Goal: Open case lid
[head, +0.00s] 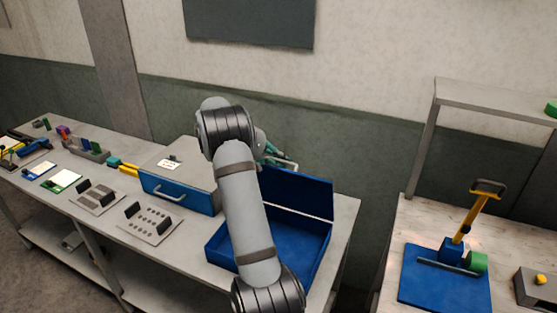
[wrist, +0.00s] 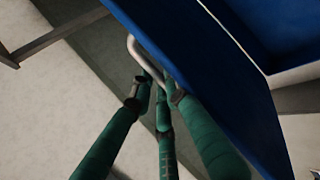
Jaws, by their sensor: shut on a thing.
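The blue case (head: 222,258) sits at the right end of the long bench. Its blue lid (head: 305,192) stands raised, close to upright, along the back edge of the case. My gripper (head: 273,153) is behind the top of the lid, mostly hidden by my arm in the head view. In the wrist view its green fingers (wrist: 155,88) are shut on the silver lid handle (wrist: 134,47), beside the outer face of the lid (wrist: 205,85). The inside of the case shows as a blue cavity; my arm covers its left part.
A grey cabinet with a blue drawer (head: 178,193) stands left of the case. Perforated plates (head: 150,222) and small parts lie further left. A second bench (head: 415,225) at right holds a blue base (head: 430,280) with a yellow lever. A gap separates the benches.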

